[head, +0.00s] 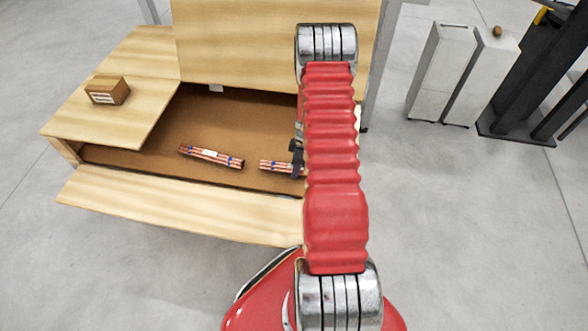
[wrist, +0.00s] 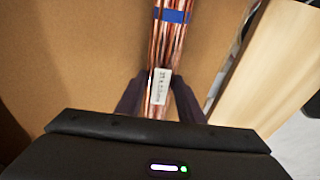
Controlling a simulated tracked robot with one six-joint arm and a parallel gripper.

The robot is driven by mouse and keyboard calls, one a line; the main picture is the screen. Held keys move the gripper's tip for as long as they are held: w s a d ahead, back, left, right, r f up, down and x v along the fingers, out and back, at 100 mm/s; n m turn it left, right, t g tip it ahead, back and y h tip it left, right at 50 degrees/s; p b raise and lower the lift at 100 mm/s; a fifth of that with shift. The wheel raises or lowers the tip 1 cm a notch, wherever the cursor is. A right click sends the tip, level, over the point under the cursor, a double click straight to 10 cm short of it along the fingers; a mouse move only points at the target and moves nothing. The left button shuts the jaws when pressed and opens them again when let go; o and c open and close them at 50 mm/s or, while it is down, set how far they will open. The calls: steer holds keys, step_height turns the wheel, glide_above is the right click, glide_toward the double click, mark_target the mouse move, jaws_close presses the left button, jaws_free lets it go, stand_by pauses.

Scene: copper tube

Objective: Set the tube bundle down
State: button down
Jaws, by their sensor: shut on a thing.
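A bundle of copper tubes (wrist: 172,45) with a blue band and a white label runs between the two dark fingers of my gripper (wrist: 159,100) in the wrist view. My gripper is shut on it near the label. In the head view the left end of this bundle (head: 273,166) shows low inside the wooden crate, and my gripper (head: 298,160) is partly hidden by my red arm. The bundle's right end is hidden there. I cannot tell whether the bundle touches the crate floor (head: 250,115).
A second copper tube bundle (head: 211,156) lies on the crate floor to the left. A small wooden box (head: 107,91) sits on the crate's left top panel (head: 150,60). The front panel (head: 180,208) edges the opening. Grey cabinets (head: 442,75) stand at the right.

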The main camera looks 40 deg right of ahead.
steer(key=shift+f, duration=0.15)
steer(key=c, duration=1.2)
jaws_free()
step_height(320, 180, up, 12)
steer(key=s+d, duration=0.1)
steer(key=shift+s, duration=0.2)
